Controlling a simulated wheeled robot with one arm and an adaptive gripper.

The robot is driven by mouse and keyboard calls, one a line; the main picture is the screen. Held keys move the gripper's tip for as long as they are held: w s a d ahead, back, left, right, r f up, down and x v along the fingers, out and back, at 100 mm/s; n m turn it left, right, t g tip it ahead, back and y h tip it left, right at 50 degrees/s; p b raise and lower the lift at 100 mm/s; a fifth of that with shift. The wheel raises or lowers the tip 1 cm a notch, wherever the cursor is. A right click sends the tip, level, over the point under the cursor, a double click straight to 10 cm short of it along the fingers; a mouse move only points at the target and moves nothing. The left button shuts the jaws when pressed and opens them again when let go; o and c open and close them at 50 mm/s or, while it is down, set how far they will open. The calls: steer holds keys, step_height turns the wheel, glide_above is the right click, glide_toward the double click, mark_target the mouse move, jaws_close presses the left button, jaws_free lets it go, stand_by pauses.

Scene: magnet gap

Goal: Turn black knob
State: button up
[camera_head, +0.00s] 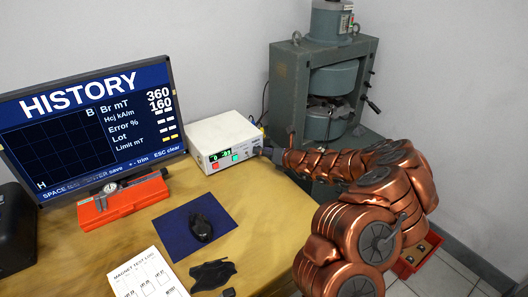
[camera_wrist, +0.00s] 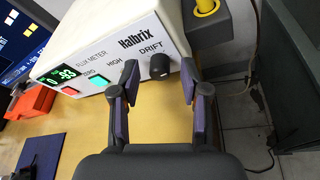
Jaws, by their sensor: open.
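The black knob (camera_wrist: 160,66) sits under the word DRIFT on the front of the white Halbrix flux meter (camera_wrist: 95,45). My gripper (camera_wrist: 159,74) is open, with one finger on each side of the knob. A gap shows between the knob and each finger, and I see no contact. In the head view the flux meter (camera_head: 217,136) stands at the back right of the table, and my gripper (camera_head: 266,151) reaches its right end from the right. The knob is hard to make out there. The meter has a green display, a red button and a green button.
A monitor (camera_head: 85,125) showing HISTORY stands left of the meter. A red case (camera_head: 122,200) with a caliper, a blue mat (camera_head: 180,240) with a black mouse-like object and a paper log (camera_head: 150,275) lie on the table. A grey-green machine (camera_head: 285,95) stands behind my arm.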

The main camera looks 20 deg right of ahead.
steer(key=shift+s, duration=0.1)
steer(key=shift+v, duration=5.9)
